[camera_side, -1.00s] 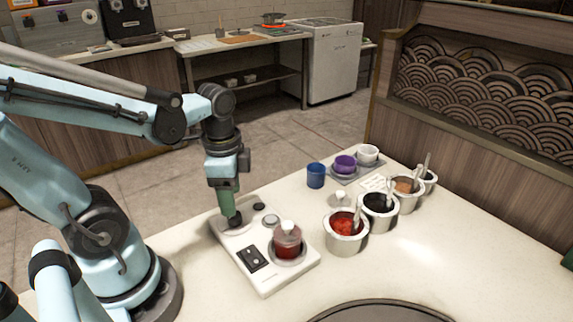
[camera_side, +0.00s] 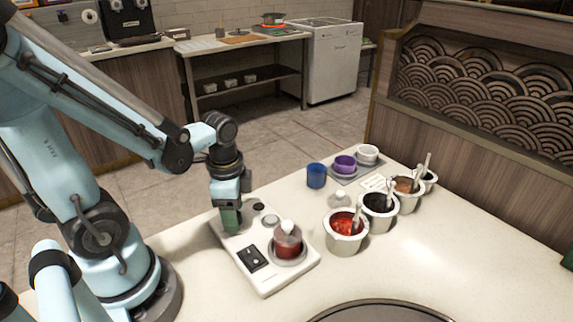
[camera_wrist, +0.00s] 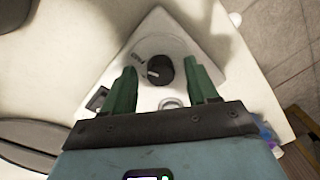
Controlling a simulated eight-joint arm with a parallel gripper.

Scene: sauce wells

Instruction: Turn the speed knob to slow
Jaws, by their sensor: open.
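A black round knob (camera_wrist: 160,70) with a white pointer line sits on the white control panel (camera_wrist: 163,25) in the wrist view. The pointer points to the left in that view. My gripper (camera_wrist: 163,74) is open, with one green finger on each side of the knob and gaps between. In the side view my gripper (camera_side: 229,220) points down at the far-left end of the panel (camera_side: 272,284) and hides the knob there.
On the panel are a black switch (camera_side: 253,258) and a red pot with a white top (camera_side: 288,243). Several sauce pots stand to the right, the nearest with red sauce (camera_side: 345,233). A blue cup (camera_side: 316,175) stands behind.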

